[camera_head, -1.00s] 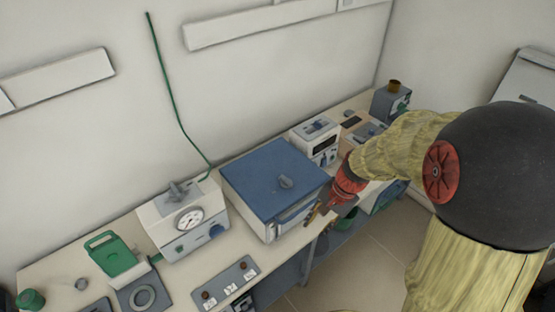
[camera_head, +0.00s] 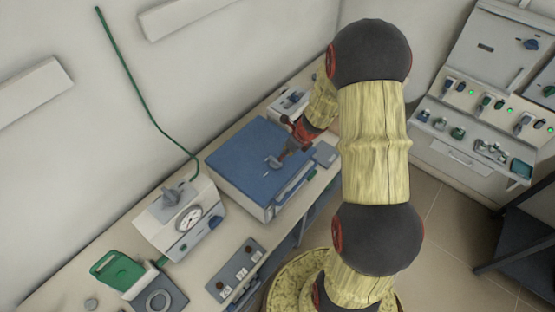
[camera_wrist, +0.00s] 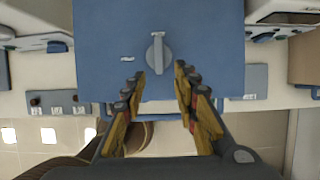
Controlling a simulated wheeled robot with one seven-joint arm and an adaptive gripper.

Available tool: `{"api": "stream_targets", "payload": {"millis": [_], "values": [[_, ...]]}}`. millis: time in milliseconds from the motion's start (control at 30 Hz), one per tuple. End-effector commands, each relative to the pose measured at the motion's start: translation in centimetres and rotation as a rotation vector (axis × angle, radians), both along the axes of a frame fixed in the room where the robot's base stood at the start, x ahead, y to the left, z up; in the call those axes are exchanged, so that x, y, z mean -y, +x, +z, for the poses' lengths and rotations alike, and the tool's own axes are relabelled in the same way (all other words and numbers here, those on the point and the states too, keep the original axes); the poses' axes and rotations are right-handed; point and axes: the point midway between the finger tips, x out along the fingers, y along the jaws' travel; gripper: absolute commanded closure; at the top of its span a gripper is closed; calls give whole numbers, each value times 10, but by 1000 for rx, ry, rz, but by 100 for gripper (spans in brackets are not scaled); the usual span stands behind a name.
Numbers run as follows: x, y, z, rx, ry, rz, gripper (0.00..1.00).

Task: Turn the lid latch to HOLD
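The lid latch (camera_wrist: 157,53) is a grey knob with a raised bar on a round base, on the blue lid (camera_wrist: 100,40) of a box-shaped unit. In the wrist view its bar runs straight up and down. A small white label (camera_wrist: 127,59) lies left of it, too small to read. My gripper (camera_wrist: 158,76) is open and empty, its yellow fingers spread either side of the latch's lower end, apart from the bar. In the head view my gripper (camera_head: 283,154) is above the lid (camera_head: 240,155), close beside the latch (camera_head: 273,163).
A gauge unit (camera_head: 182,217) stands left of the lidded unit on the bench. A panel with several knobs (camera_head: 236,270) lies at the bench front. Another white unit (camera_head: 288,102) stands behind my wrist. A side bench with instruments (camera_head: 480,120) stands at right.

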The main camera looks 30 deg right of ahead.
Motion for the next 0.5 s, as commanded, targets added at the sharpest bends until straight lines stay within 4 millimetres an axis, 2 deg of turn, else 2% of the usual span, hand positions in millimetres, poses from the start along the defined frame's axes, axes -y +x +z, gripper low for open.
{"api": "stream_targets", "payload": {"millis": [500], "values": [[-10,23,-63,-3,3,-2,70]]}}
